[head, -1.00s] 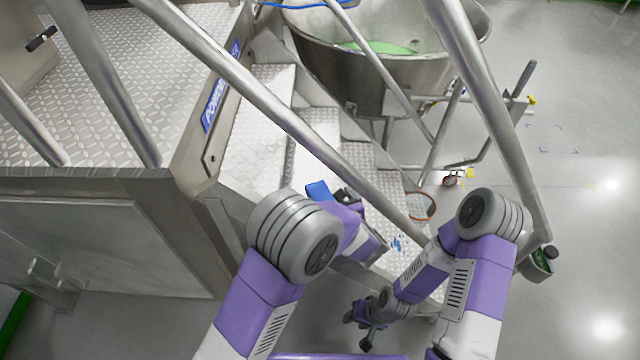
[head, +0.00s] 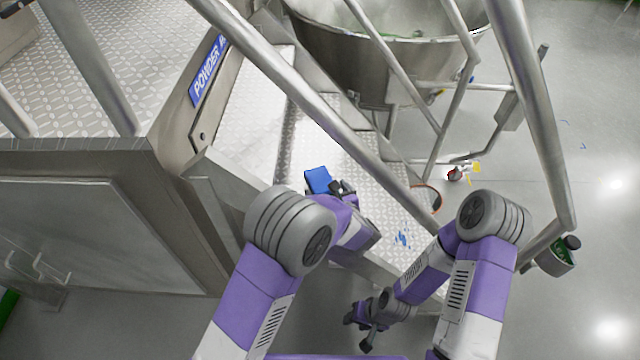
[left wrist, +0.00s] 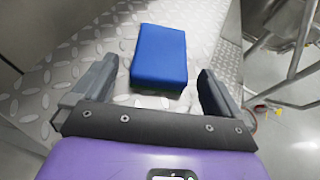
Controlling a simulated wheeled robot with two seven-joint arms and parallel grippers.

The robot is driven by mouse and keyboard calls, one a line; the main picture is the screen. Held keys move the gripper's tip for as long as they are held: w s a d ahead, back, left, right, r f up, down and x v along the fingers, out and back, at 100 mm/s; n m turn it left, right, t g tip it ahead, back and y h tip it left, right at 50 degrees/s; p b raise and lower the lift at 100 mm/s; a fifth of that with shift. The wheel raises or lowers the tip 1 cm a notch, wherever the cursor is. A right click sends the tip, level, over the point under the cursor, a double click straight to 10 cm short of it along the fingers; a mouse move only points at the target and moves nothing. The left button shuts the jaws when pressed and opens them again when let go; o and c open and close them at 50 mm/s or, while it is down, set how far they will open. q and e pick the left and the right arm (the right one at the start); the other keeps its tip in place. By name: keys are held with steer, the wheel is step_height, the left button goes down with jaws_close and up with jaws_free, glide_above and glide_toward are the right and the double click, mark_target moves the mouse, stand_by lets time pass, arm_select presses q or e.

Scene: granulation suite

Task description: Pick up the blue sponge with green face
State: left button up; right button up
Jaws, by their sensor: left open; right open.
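The blue sponge (head: 317,180) lies on a checker-plate stair tread just beyond my left gripper (head: 343,187). In the left wrist view the sponge (left wrist: 159,55) shows its blue top, with a thin dark green edge low on its near side. It sits ahead of and between the two open fingers of my left gripper (left wrist: 152,90), and I see no contact. My right gripper (head: 362,326) is open and empty, low beside the stairs above the grey floor.
A steel handrail (head: 320,110) slants across the stairs close to my left arm. Metal stair treads (head: 330,130) rise toward a platform with a blue sign (head: 208,72). A large steel bowl (head: 385,50) stands behind. Blue specks (head: 402,238) mark a lower tread.

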mark_target(324, 186)
arm_select(q)
steer(key=x, duration=0.4)
steer(key=shift+b, duration=0.4)
steer(key=c, duration=1)
steer(key=shift+r, duration=0.1)
steer(key=shift+c, duration=0.3)
